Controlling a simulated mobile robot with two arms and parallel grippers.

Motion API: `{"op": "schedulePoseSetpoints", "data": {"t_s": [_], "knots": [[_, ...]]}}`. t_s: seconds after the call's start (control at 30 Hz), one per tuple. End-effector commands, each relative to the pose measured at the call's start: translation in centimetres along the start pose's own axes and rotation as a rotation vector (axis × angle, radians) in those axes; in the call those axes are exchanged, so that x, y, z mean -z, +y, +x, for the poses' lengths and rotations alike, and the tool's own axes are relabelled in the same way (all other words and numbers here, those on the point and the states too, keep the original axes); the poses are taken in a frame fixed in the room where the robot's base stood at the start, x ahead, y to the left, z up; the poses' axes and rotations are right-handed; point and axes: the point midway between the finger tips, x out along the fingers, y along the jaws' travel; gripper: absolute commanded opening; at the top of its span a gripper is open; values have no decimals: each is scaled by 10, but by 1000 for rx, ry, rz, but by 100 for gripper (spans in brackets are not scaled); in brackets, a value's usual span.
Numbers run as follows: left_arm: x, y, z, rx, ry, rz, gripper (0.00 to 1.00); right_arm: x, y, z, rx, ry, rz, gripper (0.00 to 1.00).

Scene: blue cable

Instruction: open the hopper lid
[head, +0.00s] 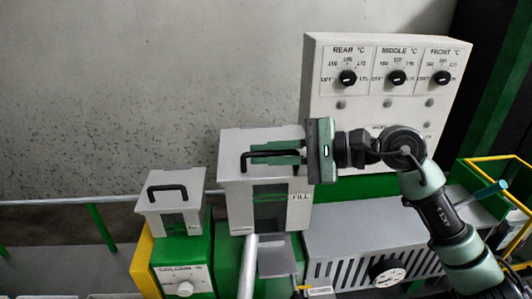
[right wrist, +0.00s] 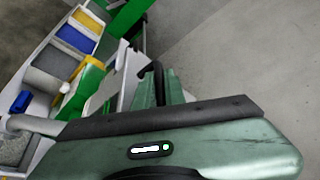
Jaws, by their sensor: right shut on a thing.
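The hopper (head: 270,207) is the larger light grey box with a FILL mark and a dark window on its front. Its lid (head: 232,143) lies flat on top in the head view and looks closed. A black handle (head: 246,163) stands on the lid. My right gripper (head: 272,152) reaches in from the right with its green fingers over the lid, shut on the handle and hiding part of it. In the right wrist view the black handle (right wrist: 157,80) shows at the fingers (right wrist: 160,90). My left gripper is in neither view.
A smaller grey box (head: 172,222) with its own black handle stands left of the hopper. A control panel (head: 385,110) with three knobs rises behind my right arm. A slotted grey housing (head: 340,255) lies below the arm. The wrist view shows coloured bins (right wrist: 75,38).

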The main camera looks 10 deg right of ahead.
Motion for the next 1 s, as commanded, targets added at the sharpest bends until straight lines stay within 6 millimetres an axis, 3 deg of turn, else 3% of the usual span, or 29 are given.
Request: {"op": "schedulePoseSetpoints", "data": {"t_s": [0.37, 1.0], "knots": [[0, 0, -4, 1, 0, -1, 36, -3, -7, -1, -13, 1, 28, 0], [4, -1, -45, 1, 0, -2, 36, -14, -86, -5, -178, 3, 415, 0]]}}
